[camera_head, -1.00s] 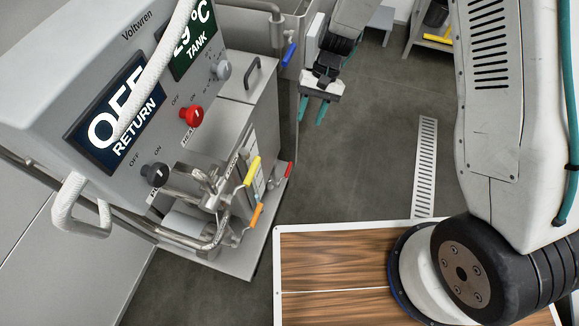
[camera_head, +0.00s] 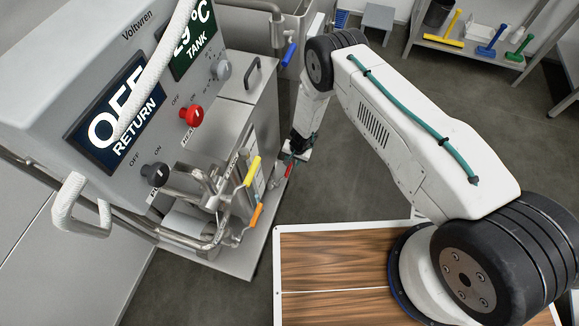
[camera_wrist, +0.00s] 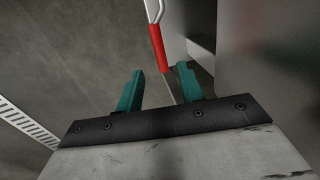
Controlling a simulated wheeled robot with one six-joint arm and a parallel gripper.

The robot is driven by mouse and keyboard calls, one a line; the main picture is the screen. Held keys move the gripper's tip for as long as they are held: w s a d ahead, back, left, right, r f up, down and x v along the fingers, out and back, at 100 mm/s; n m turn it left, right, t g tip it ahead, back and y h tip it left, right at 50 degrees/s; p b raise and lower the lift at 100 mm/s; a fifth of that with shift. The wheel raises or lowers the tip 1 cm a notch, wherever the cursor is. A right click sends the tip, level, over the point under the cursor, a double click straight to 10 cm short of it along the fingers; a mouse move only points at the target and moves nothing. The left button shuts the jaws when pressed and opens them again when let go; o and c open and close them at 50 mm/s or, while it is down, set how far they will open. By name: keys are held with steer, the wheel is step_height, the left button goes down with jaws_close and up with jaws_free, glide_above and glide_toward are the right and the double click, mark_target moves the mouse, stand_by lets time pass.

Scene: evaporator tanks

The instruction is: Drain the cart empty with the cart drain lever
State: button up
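The cart (camera_head: 225,135) stands at left with its control panel, reading OFF RETURN and 29 °C TANK. A red-handled lever (camera_head: 288,171) sits low at the cart's right edge. It also shows in the wrist view, where its red grip (camera_wrist: 157,48) hangs from a pale metal stem. My gripper (camera_head: 287,159) is beside this lever. In the wrist view, my gripper's teal fingers (camera_wrist: 159,70) are apart, with the grip's lower end between or just beyond their tips; contact cannot be told. A yellow lever (camera_head: 252,171) and an orange lever (camera_head: 256,215) stick out nearby. No label shows which is the drain lever.
A blue handle (camera_head: 289,54) is on the tank behind the cart. A red knob (camera_head: 192,115) and a black knob (camera_head: 155,173) are on the panel. A rack (camera_head: 470,48) with coloured tools stands at back right.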

mark_target(289, 168)
steer(key=f, duration=0.3)
steer(key=a+f, duration=0.1)
steer(key=f, duration=0.2)
steer(key=shift+w+a+f, duration=0.1)
steer(key=shift+w+f, duration=0.05)
steer(key=shift+w, duration=0.05)
jaws_close()
